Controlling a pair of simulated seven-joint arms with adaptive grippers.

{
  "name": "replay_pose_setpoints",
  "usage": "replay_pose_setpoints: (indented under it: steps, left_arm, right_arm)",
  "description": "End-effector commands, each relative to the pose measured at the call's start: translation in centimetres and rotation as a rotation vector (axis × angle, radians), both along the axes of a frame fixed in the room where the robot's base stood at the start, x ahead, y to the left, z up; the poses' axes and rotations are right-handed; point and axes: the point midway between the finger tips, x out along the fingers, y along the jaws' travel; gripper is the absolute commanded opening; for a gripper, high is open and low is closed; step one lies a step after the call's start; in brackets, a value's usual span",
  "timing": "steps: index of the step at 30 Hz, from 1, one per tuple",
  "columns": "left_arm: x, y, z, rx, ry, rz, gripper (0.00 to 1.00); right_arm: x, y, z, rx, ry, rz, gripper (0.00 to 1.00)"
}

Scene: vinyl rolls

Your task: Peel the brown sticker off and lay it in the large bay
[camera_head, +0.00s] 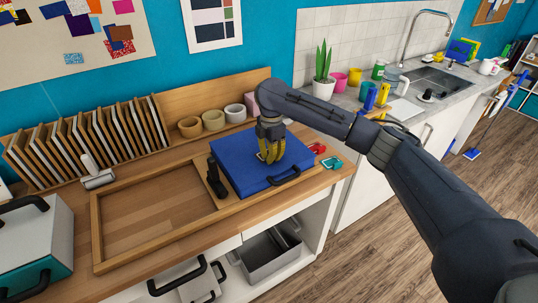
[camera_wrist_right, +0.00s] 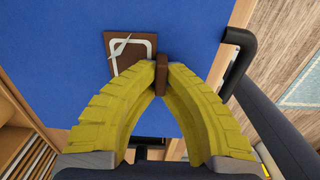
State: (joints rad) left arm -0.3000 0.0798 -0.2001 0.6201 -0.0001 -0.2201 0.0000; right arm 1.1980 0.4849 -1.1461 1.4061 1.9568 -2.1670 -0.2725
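The brown sticker (camera_wrist_right: 130,52), a dark brown square with a white outline mark, lies on the blue case (camera_head: 240,150); in the right wrist view it is on the blue lid (camera_wrist_right: 60,50). A narrow brown tab (camera_wrist_right: 162,78) stands at its right edge. My right gripper (camera_head: 271,158), with yellow fingers, is low over the lid, and its fingertips close on this tab from both sides. In the head view the gripper hides the sticker. A wooden tray with a wide, empty bay (camera_head: 150,212) is left of the case. My left gripper is not in view.
A black upright handle (camera_head: 215,178) stands between bay and case. A white roller (camera_head: 97,178), a rack of boards (camera_head: 85,140) and several small pots (camera_head: 213,120) are behind. A teal-and-white case (camera_head: 35,245) is at left; red and teal clips (camera_head: 331,162) lie right.

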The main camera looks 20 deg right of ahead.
Motion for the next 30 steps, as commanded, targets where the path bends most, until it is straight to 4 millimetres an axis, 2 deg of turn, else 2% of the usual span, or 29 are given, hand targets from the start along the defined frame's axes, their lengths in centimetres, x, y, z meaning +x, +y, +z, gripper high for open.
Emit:
replay_pose_setpoints:
  steps: [14,30]
  left_arm:
    - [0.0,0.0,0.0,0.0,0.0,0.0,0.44]
    - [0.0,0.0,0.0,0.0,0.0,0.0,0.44]
  right_arm:
    - [0.0,0.0,0.1,0.0,0.0,0.0,0.0]
    - [0.0,0.0,2.2,-0.001,-0.001,-0.001,0.0]
